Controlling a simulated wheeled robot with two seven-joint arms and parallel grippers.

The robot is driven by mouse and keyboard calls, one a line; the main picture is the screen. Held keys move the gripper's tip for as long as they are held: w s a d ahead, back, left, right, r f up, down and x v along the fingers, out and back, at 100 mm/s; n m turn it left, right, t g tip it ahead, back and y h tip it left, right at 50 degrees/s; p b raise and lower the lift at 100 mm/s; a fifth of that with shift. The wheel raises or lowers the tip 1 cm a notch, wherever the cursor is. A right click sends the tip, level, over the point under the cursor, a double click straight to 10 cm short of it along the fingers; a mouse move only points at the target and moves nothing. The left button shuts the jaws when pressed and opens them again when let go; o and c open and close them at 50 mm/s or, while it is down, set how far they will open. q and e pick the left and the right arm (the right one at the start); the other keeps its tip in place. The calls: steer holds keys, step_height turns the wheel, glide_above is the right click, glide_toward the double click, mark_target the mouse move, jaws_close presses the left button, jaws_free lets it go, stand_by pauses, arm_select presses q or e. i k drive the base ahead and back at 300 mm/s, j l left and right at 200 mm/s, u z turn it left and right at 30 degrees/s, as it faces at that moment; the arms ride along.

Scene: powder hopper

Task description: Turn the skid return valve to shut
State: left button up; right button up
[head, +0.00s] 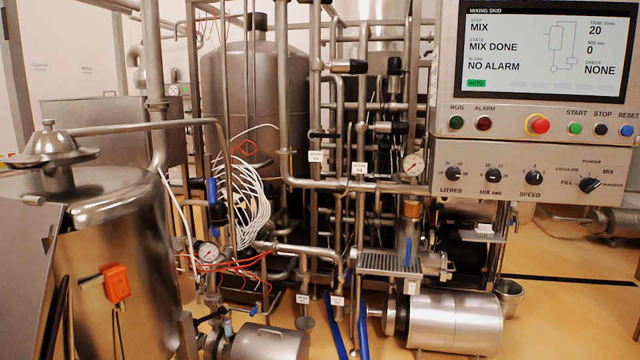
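The mixing skid is a dense frame of steel pipes with several valves and small white tags. I cannot read which tag marks the return valve. One blue valve handle (212,192) stands upright on the pipework left of centre. Another blue handle (408,250) stands upright beside the grated shelf. Two tags hang on the central pipes, one tag (315,157) left of the other tag (359,169). Lower tags (303,298) are too small to read. The screen (543,50) reads MIX, MIX DONE and NO ALARM. Neither of my grippers is in view.
A steel tank (110,240) with an orange clip stands at the left front. A steel motor (455,320) and a small bucket (508,297) sit low at the right. White cable coils (245,205) and red wires hang by the pipes. Open floor (570,310) lies at the right.

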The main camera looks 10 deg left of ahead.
mark_target(341, 191)
steer(key=i+j, duration=0.45)
steer(key=i, duration=0.15)
steer(key=i+j, duration=0.95)
steer(key=i, duration=0.25)
steer(key=i+z, duration=0.15)
steer(key=k+j, duration=0.05)
